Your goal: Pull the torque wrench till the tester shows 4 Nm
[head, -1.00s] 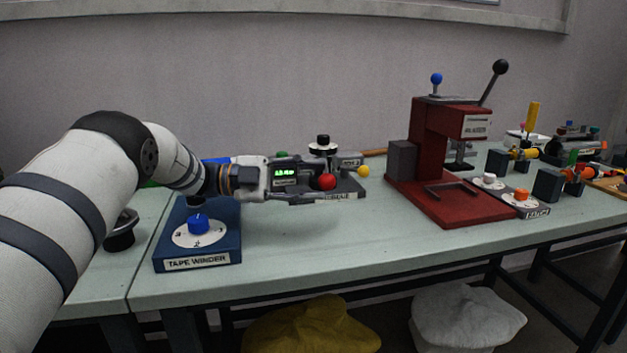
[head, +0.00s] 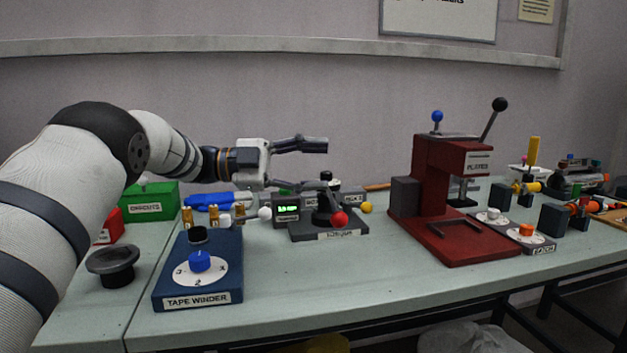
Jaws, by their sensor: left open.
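The torque tester (head: 318,234) is a dark grey base on the bench with a small label on its front. Its green lit display (head: 287,209) stands at its left; the digits are too small to read. A dark upright part stands on the base. A red ball (head: 339,219), a yellow ball (head: 366,208) and a white ball (head: 264,213) show around it; I cannot tell which belongs to the torque wrench. My left gripper (head: 322,165) is open and empty, above the tester in the picture, its lower finger overlapping the upright part. My right gripper is out of view.
The blue tape winder (head: 197,290) stands close in front at left. A green box (head: 150,201) and a black funnel-like cup (head: 113,262) are further left. A red press (head: 423,190) stands at right. The bench front between winder and press is clear.

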